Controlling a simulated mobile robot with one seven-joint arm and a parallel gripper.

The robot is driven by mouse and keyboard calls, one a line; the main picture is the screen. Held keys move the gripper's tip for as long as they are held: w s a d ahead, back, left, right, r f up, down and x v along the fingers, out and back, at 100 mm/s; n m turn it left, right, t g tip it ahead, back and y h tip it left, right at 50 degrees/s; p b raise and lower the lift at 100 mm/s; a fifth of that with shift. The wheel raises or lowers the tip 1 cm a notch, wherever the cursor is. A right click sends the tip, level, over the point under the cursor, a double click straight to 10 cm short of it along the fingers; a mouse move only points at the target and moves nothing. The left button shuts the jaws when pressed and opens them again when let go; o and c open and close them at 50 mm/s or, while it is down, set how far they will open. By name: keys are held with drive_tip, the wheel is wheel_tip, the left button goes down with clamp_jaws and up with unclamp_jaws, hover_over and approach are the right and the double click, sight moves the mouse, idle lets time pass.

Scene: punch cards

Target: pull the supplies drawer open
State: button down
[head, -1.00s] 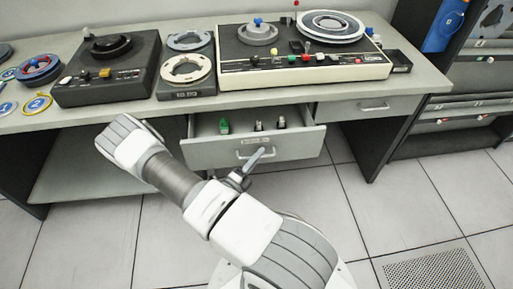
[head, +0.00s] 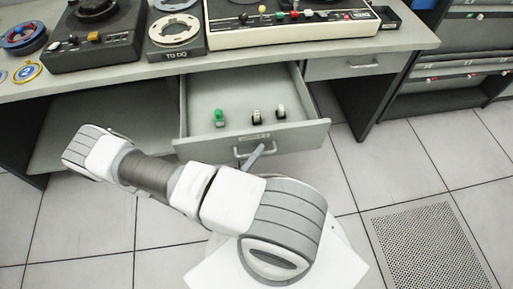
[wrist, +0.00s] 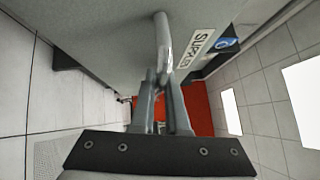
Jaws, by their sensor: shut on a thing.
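The grey supplies drawer (head: 205,147) stands well out from under the desk, and its inside shows in the head view. Its bar handle (head: 237,153) is on the front, below a small label; the handle also shows in the wrist view (wrist: 162,35), beside a label reading "SUPPLIES" in part. My gripper (head: 254,155) is at the handle, and in the wrist view its two fingers (wrist: 162,82) are shut on the handle bar. In the drawer lie a green item (head: 219,117) and two black-and-white items (head: 256,116). My arm hides part of the area below the front.
The desk (head: 290,59) carries tape machines and reels. A second, closed drawer (head: 345,66) is at the right. A dark rack (head: 465,60) stands at the far right. The tiled floor around my base is clear, with a perforated tile (head: 430,245) at the right.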

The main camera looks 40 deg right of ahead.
idle(0.3)
drive_tip(key=c, duration=1.2)
unclamp_jaws()
drive_tip(key=shift+a, duration=0.1)
